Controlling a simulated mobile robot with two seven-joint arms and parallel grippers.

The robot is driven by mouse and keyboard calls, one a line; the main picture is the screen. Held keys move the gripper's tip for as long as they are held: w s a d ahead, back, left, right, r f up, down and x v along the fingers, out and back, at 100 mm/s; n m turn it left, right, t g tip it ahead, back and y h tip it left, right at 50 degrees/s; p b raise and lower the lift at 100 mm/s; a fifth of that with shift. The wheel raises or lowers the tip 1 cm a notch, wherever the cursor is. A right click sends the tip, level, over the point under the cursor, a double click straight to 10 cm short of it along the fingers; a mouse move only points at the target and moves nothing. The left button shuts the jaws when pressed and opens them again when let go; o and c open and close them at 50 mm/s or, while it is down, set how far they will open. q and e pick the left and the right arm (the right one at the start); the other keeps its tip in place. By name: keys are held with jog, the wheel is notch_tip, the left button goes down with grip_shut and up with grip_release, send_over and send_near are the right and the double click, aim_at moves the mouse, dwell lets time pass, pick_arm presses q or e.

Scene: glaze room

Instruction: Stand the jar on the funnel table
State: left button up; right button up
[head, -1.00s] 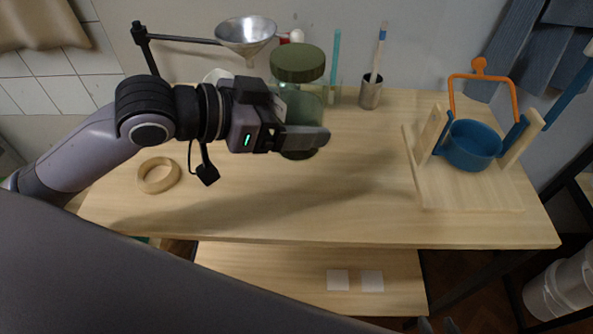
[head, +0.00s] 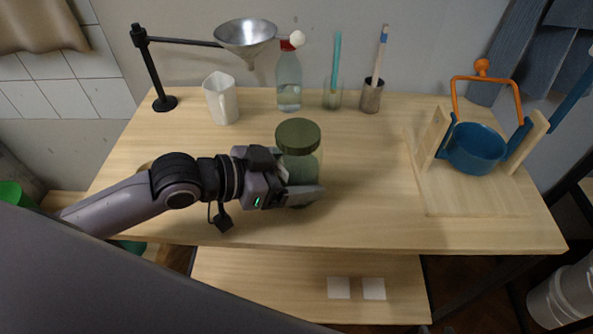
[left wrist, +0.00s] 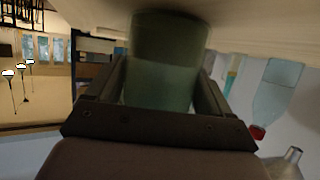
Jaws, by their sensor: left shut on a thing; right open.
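The jar (head: 303,165) is greenish glass with a dark green lid. It is upright in the head view, over the front middle of the wooden funnel table (head: 375,215). My left gripper (head: 304,189) comes in from the left and is shut on the jar's body. In the left wrist view the jar (left wrist: 160,60) is between the two fingers. Whether its base touches the tabletop is hidden. The metal funnel (head: 246,38) hangs on a black stand at the back left. My right gripper is not in view.
A white jug (head: 221,101), a red-capped bottle (head: 289,80), a glass (head: 332,95) and a metal cup (head: 371,97) stand along the back. A blue pot (head: 474,150) in a wooden frame is at the right. The tabletop between jar and frame is clear.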

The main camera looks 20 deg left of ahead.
pick_arm(q)
jog(key=o, duration=1.5)
jog(key=shift+f, duration=0.15)
jog(key=shift+r, duration=0.2)
jog(key=v, duration=0.9)
jog(key=shift+f, duration=0.15)
jog(key=shift+p+v, duration=0.5)
jog(key=shift+v, duration=1.05)
